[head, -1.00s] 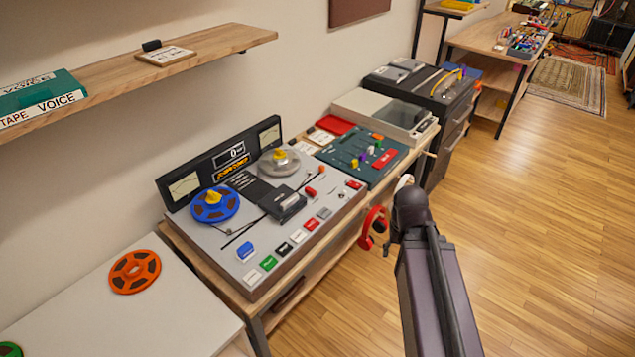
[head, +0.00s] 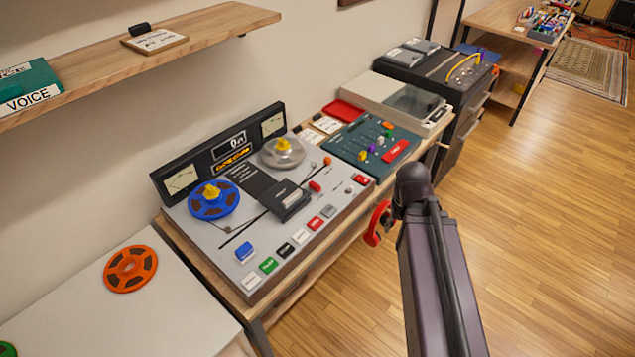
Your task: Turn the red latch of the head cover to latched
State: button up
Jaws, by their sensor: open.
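The tape deck (head: 186,229) stands on a wooden bench, with a blue reel (head: 213,205) at left and a clear grey reel (head: 283,158) at the back. The dark head cover (head: 287,201) sits in the middle of its grey top. A small red latch (head: 315,186) shows just right of the cover; its exact turn is too small to tell. My arm rises at the right of the picture, over the floor and in front of the bench edge. My gripper is not in view.
Coloured push buttons (head: 298,237) line the deck's front. A lever with an orange knob (head: 327,160) stands behind the latch. A green mixer (head: 352,151) adjoins at right. Red headphones (head: 372,226) hang at the bench edge beside my arm. A wooden shelf (head: 205,32) overhangs at upper left.

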jog(key=w+a+n+t+y, duration=0.1)
jog(key=w+a+n, duration=0.4)
jog(key=w+a, duration=0.5)
jog(key=n+t+y, duration=0.2)
jog(key=n+y, duration=0.1)
jog(key=n, duration=0.3)
send_near(315, 184)
notch_tip(315, 184, up, 4)
jog(key=shift+s+d, duration=0.45)
jog(key=b+x, duration=0.8)
jog(key=x, duration=0.1)
jog(key=b+x, duration=0.4)
jog(key=shift+d+f+b, duration=0.15)
jog(key=shift+f+b, duration=0.2)
jog(key=shift+f, duration=0.05)
jog(key=shift+c, duration=0.2)
